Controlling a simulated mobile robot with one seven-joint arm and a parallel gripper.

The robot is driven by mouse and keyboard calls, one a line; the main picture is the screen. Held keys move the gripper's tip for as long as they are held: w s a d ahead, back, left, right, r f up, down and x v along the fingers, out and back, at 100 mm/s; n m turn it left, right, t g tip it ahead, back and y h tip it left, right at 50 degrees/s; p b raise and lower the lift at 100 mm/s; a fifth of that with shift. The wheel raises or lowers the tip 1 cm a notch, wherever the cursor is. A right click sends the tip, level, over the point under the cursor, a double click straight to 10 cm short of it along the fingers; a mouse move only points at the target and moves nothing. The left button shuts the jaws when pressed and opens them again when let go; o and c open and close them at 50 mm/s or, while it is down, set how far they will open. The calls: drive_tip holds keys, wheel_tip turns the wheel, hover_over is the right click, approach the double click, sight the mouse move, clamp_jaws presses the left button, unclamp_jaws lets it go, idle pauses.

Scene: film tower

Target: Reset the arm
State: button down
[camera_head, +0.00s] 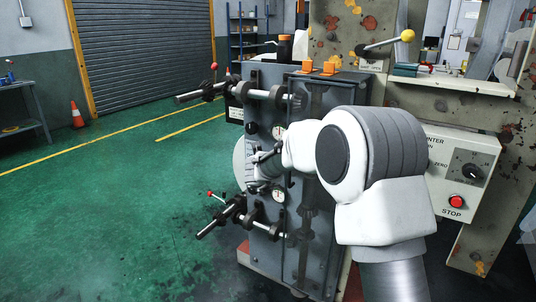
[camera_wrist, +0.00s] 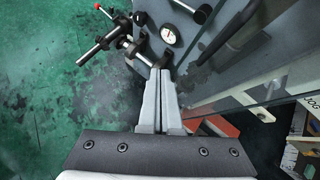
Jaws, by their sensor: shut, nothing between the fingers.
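My arm rises in front of the grey film machine (camera_head: 262,78) in the head view. The arm bends toward the machine's face, and its white and grey links hide part of the panel. In the wrist view my gripper (camera_wrist: 160,72) is shut, with its two fingers together and nothing between them. The fingertips point toward the lower spindle (camera_wrist: 112,40) and a round gauge (camera_wrist: 168,35) on the machine's face. Whether the fingertips touch anything there is unclear. In the head view the gripper itself is hard to make out beside the panel.
The lower spindle bar (camera_head: 222,216) and upper spindle bar (camera_head: 203,90) stick out leftward. A control box (camera_head: 462,172) with a red stop button (camera_head: 456,202) stands right of my arm. A yellow-knobbed lever (camera_head: 407,36) is above. The green floor (camera_head: 110,200) at left is open; a cone (camera_head: 77,114) stands far off.

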drive_tip(key=s+r+n+t+y, duration=0.25)
drive_tip(key=s+r+n, duration=0.25)
drive_tip(key=r+n, duration=0.55)
drive_tip(key=s+r+n+g+y, duration=0.1)
drive_tip(key=s+r+n, duration=0.2)
drive_tip(key=s+n, duration=0.25)
drive_tip(key=s+r+n+g+y, duration=0.1)
drive_tip(key=s+r+n+y, duration=0.1)
drive_tip(key=s+r+n, duration=0.3)
drive_tip(key=s+d+f+n+g+h+p, duration=0.15)
drive_tip(key=s+d+n, duration=0.35)
drive_tip(key=s, duration=0.5)
drive_tip(key=s+d+f+n+g+h+b, duration=0.1)
drive_tip(key=s+d+f+n+g+h, duration=0.15)
drive_tip(key=s+d+n, duration=0.45)
drive_tip(key=s+d+f+n+g+h+p, duration=0.1)
drive_tip(key=s+d+f+n, duration=0.15)
drive_tip(key=s, duration=0.95)
wheel_tip(320, 180, up, 15)
drive_tip(key=p, duration=1.5)
drive_tip(key=shift+w+a+f, duration=0.2)
drive_tip(key=shift+w, duration=0.1)
